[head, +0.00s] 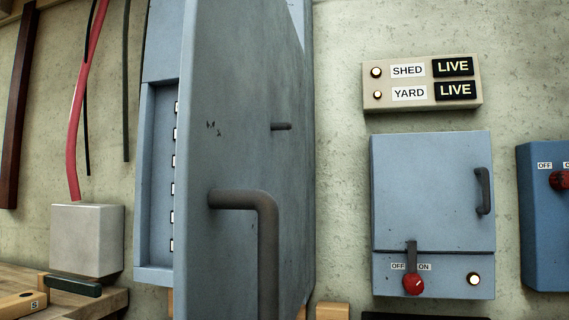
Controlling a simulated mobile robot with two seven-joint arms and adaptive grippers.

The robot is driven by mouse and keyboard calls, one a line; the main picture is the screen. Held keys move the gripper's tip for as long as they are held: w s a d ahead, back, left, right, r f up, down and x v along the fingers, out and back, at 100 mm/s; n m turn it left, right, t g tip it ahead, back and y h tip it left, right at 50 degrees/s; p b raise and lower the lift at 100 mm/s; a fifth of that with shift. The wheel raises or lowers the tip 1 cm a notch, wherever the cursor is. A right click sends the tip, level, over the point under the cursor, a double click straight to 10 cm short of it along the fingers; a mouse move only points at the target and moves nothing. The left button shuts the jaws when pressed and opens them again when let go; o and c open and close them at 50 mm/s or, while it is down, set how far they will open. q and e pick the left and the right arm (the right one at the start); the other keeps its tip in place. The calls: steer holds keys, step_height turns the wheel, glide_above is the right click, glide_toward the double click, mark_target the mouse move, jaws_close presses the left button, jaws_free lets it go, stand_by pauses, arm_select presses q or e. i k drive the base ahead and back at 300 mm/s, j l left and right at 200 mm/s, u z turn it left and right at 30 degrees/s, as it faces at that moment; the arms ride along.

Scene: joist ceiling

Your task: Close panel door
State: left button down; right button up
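A tall blue-grey panel door (245,90) stands ajar in the middle of the head view, with its outer face turned to the right. A thick dark bent handle (262,215) sticks out from its lower part, and a small dark peg (282,126) sits higher up. To the left of the door's edge, the panel box (145,180) shows an open recess with a column of small white labels. The door hides the rest of the inside, and its top and bottom run out of the picture. Neither of my grippers is in view.
A smaller blue cabinet (430,185) with a red OFF/ON knob (413,284) is on the wall at right, under a SHED/YARD sign box (420,112). Another blue box (545,240) is at the right edge. A bench (110,300) with a pale box (88,240) is at lower left.

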mark_target(239, 225)
steer(key=k+l+u, duration=0.25)
steer(key=k+u, duration=0.15)
steer(key=k+l+u, duration=0.1)
steer(key=k+u, duration=0.75)
